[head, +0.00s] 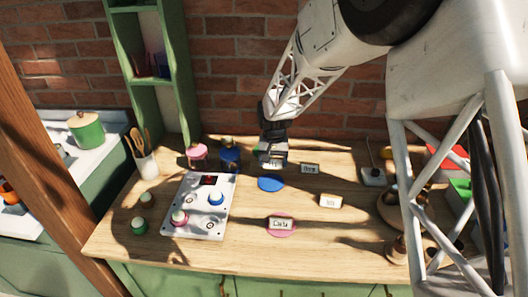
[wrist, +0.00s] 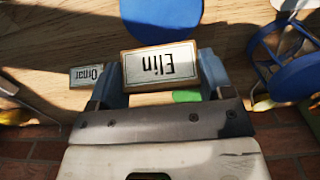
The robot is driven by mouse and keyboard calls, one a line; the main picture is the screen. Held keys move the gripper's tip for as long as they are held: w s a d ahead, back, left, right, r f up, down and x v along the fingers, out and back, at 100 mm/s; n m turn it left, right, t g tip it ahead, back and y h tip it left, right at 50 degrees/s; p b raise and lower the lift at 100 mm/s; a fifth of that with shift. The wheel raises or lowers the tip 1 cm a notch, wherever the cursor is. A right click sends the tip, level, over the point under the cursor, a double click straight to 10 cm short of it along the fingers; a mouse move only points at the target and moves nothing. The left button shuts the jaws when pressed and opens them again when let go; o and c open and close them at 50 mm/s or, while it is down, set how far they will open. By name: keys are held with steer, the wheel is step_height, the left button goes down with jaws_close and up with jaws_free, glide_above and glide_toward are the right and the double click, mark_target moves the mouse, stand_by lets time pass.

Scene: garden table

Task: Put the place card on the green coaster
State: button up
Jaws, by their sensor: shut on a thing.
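My gripper (head: 272,153) is low over the back middle of the table, its fingers shut on a wood-edged place card (wrist: 160,68) lettered "Elin". In the wrist view the card sits between the two fingertips, its lettered face towards the camera. The green coaster (wrist: 187,96) shows only as a sliver beyond the card's edge; the card and gripper hide the rest. I cannot tell whether the card touches it. The blue coaster (head: 271,184) lies bare just in front of the gripper.
A card (head: 281,223) lies on the pink coaster (head: 275,235). The "Omar" card (wrist: 87,76) and another card (head: 330,201) are to the right. A white panel with knobs (head: 200,222) is left; pink (head: 197,153) and blue (head: 229,155) items stand behind it.

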steer(key=shift+w, duration=0.1)
steer(key=w+a, duration=0.1)
steer(key=w, duration=0.4)
steer(key=w+a+f, duration=0.1)
steer(key=w+a, duration=0.1)
steer(key=w, duration=0.3)
steer(key=w+a, duration=0.1)
steer(key=w, duration=0.4)
steer(key=shift+w+a+f, duration=0.1)
steer(key=shift+a+f, duration=0.15)
steer(key=shift+f, duration=0.1)
steer(key=shift+f, duration=1.65)
steer(key=shift+f, duration=0.1)
steer(key=o, duration=0.9)
step_height(320, 180, up, 12)
